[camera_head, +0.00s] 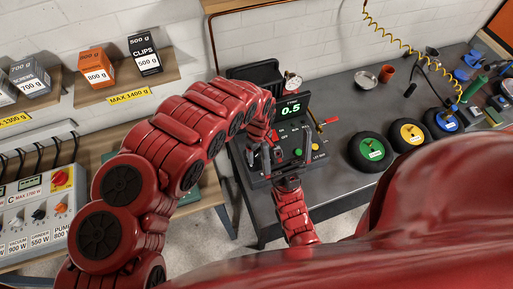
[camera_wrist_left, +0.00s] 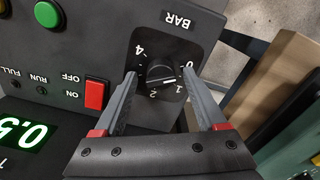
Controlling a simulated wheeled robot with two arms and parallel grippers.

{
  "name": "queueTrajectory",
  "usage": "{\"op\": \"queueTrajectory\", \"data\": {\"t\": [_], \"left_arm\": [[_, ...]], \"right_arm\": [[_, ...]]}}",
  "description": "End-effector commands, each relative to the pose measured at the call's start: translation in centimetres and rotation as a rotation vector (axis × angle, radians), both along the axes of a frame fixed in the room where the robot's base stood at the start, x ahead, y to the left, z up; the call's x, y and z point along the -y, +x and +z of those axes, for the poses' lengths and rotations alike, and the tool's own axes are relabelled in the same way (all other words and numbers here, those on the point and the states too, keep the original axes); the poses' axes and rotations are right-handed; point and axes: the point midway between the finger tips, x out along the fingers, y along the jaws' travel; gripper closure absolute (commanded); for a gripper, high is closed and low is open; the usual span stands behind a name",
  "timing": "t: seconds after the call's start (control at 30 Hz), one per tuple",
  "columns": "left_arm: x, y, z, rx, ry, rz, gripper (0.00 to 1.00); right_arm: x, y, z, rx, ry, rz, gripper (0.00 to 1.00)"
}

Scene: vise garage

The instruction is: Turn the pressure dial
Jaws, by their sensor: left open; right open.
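The pressure dial (camera_wrist_left: 160,76) is a round black knob on a dark panel in the left wrist view. It has a BAR label and a scale with 0, 1, 2 and 4, seen upside down. Its pale mark lies on the side of the 0 and 1. My left gripper (camera_wrist_left: 160,73) is open, its fingers on either side of the knob; contact cannot be told. In the head view my left gripper (camera_head: 265,160) reaches down at the panel's left part. The display (camera_head: 291,109) reads 0.5. My right gripper (camera_head: 295,150) is open over the panel's front.
A red switch (camera_wrist_left: 95,95) and a green button (camera_wrist_left: 47,14) sit beside the dial. A red-handled lever (camera_head: 328,121) stands at the panel's right. Several wheels, such as the green-hubbed one (camera_head: 370,150), lie on the grey bench (camera_head: 335,190). A shelf (camera_head: 128,82) with boxes is at left.

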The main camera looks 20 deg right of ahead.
Motion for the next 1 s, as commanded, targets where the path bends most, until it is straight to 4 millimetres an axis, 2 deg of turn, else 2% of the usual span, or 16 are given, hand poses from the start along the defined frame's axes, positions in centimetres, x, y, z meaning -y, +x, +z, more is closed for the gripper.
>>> {"op": "queueTrajectory", "data": {"t": [0.2,0.6,1.0], "left_arm": [[-0.01,-0.04,-0.03,0.000,0.001,0.000,0.27],[-0.05,-0.03,-0.04,-0.001,0.000,0.000,0.99],[-0.08,0.01,-0.07,0.000,0.001,-0.045,1.00]], "right_arm": [[0.00,0.00,0.01,0.000,0.000,0.000,0.00],[0.00,0.00,0.00,0.000,0.000,0.000,0.00],[0.00,0.00,-0.17,0.000,0.000,0.000,0.00]]}}
